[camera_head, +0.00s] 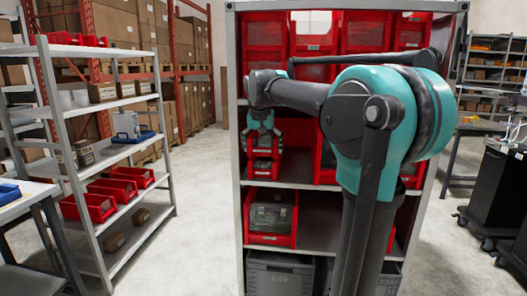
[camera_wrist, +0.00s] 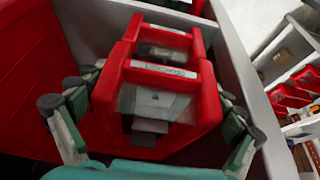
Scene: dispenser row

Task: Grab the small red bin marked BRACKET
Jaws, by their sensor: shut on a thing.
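My gripper (camera_head: 264,146) reaches into the left part of the tall rack's middle level in the head view. In the wrist view my gripper (camera_wrist: 148,108) has its green-grey fingers on both sides of a small red bin (camera_wrist: 207,100) and is shut on it. The bin has a pale label on its rim, too blurred to read, and grey-white contents. In the head view the small red bin (camera_head: 263,171) shows just below my fingers, partly hidden. Another red bin (camera_wrist: 196,42) sits directly behind it in the wrist view.
The grey rack frame (camera_head: 239,215) stands close on the left of the bin. Larger red bins (camera_head: 325,165) are to the right and above. A large red bin (camera_head: 272,240) sits on the shelf below. Open floor (camera_head: 200,230) lies left, before another shelf unit (camera_head: 115,155).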

